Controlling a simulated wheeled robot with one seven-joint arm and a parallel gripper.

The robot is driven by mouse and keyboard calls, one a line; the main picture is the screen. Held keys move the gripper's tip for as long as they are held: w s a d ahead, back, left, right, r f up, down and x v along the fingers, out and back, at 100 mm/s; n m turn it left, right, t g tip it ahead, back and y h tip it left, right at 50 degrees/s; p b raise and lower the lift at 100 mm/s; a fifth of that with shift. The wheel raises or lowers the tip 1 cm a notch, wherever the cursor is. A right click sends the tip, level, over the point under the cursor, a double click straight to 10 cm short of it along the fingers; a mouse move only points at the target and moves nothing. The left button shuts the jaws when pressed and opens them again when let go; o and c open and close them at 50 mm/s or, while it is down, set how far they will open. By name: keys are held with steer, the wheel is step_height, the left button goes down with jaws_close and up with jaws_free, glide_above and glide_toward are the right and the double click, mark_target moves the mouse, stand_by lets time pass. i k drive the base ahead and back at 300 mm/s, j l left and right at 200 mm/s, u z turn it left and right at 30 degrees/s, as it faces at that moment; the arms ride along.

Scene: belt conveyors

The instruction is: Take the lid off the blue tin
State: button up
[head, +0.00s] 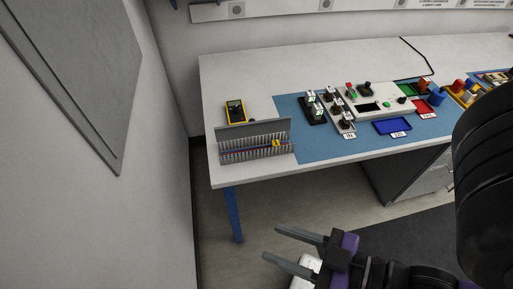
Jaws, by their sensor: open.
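A small blue round thing (437,97), which looks like the blue tin, stands on the table towards the right, just left of my dark arm link. It is too small to tell its lid from its body. My gripper (271,243) is low in the picture, in front of the table and over the floor. Its two grey fingers are apart and empty, pointing left. It is far from the blue thing, down and to the left of it.
The white table (300,62) carries a blue mat (318,150) with a control box (383,103), a blue tray (393,126) and a red tray (424,108). A grey rack (256,153) and a yellow meter (235,111) stand left. A drawer cabinet (422,174) is below.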

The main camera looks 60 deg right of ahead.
mark_target(440, 92)
steer(key=k, duration=0.3)
steer(key=k+z, duration=0.2)
steer(key=z, duration=0.3)
steer(key=k+l+z, duration=0.1)
steer(key=z, duration=0.4)
steer(key=i+z, duration=0.1)
steer(key=z, duration=0.3)
steer(key=i+z, duration=0.1)
steer(key=z, duration=0.35)
steer(key=i+z, duration=0.1)
steer(key=z, duration=0.75)
steer(key=i+j, duration=0.25)
steer(key=i+j+u, duration=0.1)
steer(key=j+u, duration=0.15)
steer(key=u, duration=0.15)
steer(key=i+j+u, duration=0.15)
steer(key=u, duration=0.25)
